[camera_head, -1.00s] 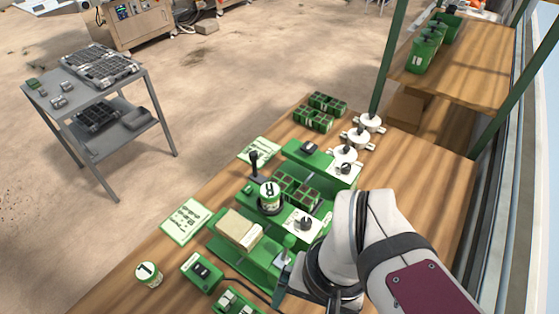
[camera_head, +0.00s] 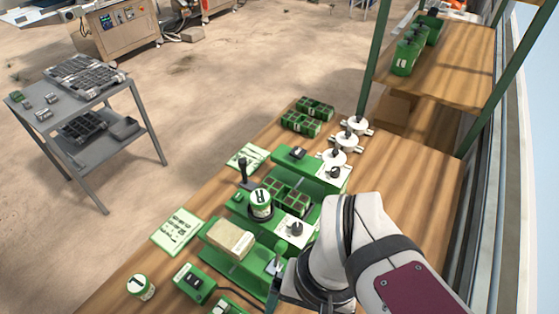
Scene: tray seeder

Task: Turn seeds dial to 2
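The green seeder machine (camera_head: 232,267) stands on the wooden bench. A white dial plate with a dark knob (camera_head: 296,229) is at its middle right, just beyond my arm's end. A second white plate with a dark knob (camera_head: 334,172) is at the machine's far end. The markings on both plates are too small to read, so I cannot tell which is the seeds dial or where either points. My gripper (camera_head: 277,285) is low at the machine's near right side, mostly hidden by my own wrist. Its fingers are not clear, and I see no contact with either knob.
A numbered can (camera_head: 260,198) and seed trays (camera_head: 290,196) sit on the machine beside a black lever (camera_head: 243,172). A cardboard-coloured block (camera_head: 230,238) lies nearer. White valve-like parts (camera_head: 351,140) stand behind. A switch box (camera_head: 194,282) and another can (camera_head: 140,287) are in front.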

